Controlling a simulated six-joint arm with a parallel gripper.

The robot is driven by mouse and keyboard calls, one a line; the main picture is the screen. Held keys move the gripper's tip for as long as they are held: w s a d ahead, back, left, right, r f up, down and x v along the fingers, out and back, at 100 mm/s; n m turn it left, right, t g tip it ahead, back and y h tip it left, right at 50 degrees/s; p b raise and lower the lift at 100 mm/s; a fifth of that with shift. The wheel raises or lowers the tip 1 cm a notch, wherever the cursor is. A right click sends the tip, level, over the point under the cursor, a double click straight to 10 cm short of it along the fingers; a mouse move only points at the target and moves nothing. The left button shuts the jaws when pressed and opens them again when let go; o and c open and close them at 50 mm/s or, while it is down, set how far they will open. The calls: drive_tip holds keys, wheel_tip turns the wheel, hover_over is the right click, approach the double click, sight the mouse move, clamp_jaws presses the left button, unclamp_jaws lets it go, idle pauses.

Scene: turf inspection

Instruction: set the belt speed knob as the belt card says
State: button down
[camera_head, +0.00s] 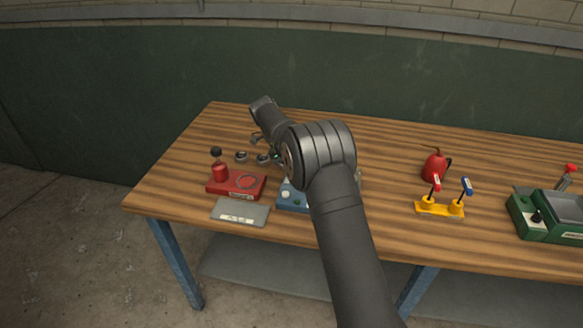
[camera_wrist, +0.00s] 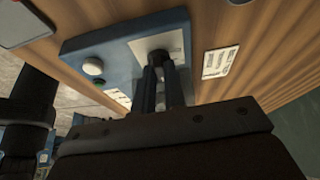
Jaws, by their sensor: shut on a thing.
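A blue control box (camera_head: 291,197) stands on the table, partly hidden behind my arm in the head view. In the wrist view the box (camera_wrist: 95,45) carries a pale square plate (camera_wrist: 172,42) with a dark knob (camera_wrist: 158,58) on it. My gripper (camera_wrist: 165,78) is shut on this knob, and its fingers hide most of it, so I cannot tell the setting. A white printed card (camera_wrist: 219,62) lies on the wood beside the box; its text is too small to read. The gripper's fingers are hidden in the head view.
A red box (camera_head: 236,183) with a black-topped lever and a grey plate (camera_head: 240,212) are at left. A red can (camera_head: 435,167), a yellow two-lever stand (camera_head: 440,210) and a green machine (camera_head: 548,222) are at right. The wooden table (camera_head: 400,150) is clear at the back.

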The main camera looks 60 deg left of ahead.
idle(0.5)
drive_tip(key=c, duration=1.5)
unclamp_jaws()
drive_tip(key=v, duration=1.2)
drive_tip(key=shift+a, duration=0.1)
drive_tip(key=x, duration=1.2)
